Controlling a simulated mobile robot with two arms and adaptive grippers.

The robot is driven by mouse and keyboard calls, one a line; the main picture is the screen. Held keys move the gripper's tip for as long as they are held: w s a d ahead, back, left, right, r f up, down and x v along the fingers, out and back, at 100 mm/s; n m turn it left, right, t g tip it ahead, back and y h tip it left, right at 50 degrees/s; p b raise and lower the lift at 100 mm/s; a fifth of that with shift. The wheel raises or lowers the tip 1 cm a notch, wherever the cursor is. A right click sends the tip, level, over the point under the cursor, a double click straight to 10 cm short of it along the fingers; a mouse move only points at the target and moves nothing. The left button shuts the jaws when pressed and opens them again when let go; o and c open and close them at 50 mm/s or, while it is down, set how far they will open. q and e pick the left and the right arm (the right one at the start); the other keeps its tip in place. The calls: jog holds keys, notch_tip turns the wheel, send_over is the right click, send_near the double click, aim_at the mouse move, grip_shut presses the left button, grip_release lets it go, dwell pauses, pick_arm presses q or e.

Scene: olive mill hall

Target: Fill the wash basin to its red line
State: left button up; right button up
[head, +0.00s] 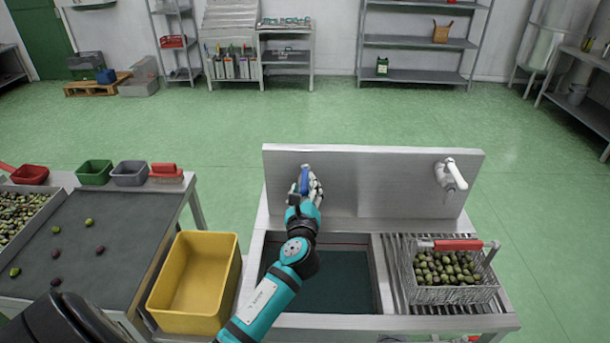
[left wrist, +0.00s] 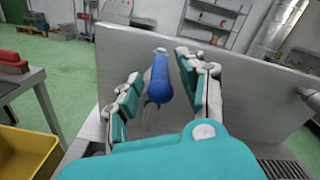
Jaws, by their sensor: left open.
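The wash basin (head: 256,262) is sunk in the steel sink unit, with a dark teal inside partly hidden by my left arm. I cannot tell the water level. A blue tap handle (head: 305,182) sticks out from the backsplash above the basin. My left gripper (head: 306,188) is at this handle. In the left wrist view the blue handle (left wrist: 159,80) lies between the open fingers (left wrist: 157,72), with gaps on both sides. Below it, I cannot tell whether water runs. My right gripper is out of view.
A white tap (head: 452,175) is on the backsplash's right. A wire basket of olives (head: 450,293) stands on the ribbed drainboard. A yellow bin (head: 195,280) stands left of the basin, beside a sorting table (head: 95,235).

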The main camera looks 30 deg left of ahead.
aim_at(306, 171)
pick_arm(q)
jog(key=x, duration=0.4)
jog(key=shift+w, duration=0.1)
jog(key=shift+c, duration=0.5)
grip_shut()
